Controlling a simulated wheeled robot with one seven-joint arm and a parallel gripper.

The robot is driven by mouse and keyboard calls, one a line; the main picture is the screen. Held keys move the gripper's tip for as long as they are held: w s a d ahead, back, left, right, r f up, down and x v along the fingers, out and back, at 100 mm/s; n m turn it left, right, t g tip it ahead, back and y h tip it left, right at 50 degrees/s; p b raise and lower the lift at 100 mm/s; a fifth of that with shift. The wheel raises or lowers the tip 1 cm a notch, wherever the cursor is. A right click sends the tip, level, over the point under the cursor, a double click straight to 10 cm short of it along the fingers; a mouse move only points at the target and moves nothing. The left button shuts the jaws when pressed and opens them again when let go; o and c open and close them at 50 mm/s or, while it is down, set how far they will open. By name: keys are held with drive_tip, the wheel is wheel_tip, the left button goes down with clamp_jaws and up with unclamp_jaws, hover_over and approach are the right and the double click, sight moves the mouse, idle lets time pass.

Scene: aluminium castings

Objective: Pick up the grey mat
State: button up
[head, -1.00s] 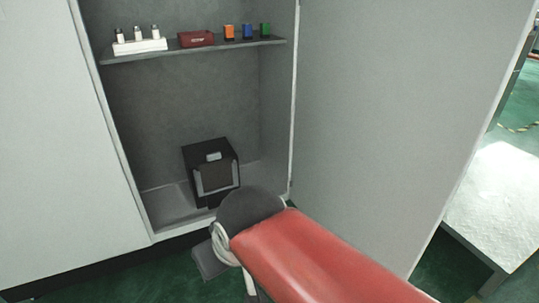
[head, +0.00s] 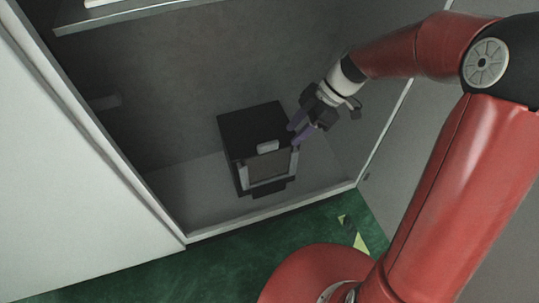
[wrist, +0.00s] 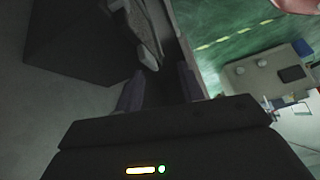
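I cannot make out a separate grey mat with certainty. A flat grey-brown panel (head: 268,166) shows in the open front of a black box (head: 250,125) on the cabinet floor, between light grey side pieces. My gripper (head: 299,134) is at the box's upper right front corner, pointing down and left. In the wrist view its two fingers (wrist: 160,78) stand apart. Part of the dark box (wrist: 75,45) and a grey edge piece (wrist: 146,32) lie just beyond the fingertips. Whether the fingers touch the box I cannot tell.
The cabinet floor (head: 190,195) is clear left of the box. A shelf (head: 130,12) crosses above. The left door or panel (head: 70,180) and the open right door (head: 400,160) flank the opening. Green floor (head: 225,262) lies in front.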

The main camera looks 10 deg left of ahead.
sight(270, 143)
drive_tip(key=shift+w+a+f+n+g+y, duration=0.5)
drive_tip(key=shift+w+a+f+n+y, duration=0.25)
drive_tip(key=shift+a+n, duration=0.2)
drive_tip(key=shift+a+f+n, duration=0.1)
drive_tip(key=shift+a+n, duration=0.15)
drive_tip(key=x, duration=0.7)
drive_tip(key=shift+a+f+p, duration=0.1)
drive_tip(key=shift+a+p, duration=0.2)
clamp_jaws()
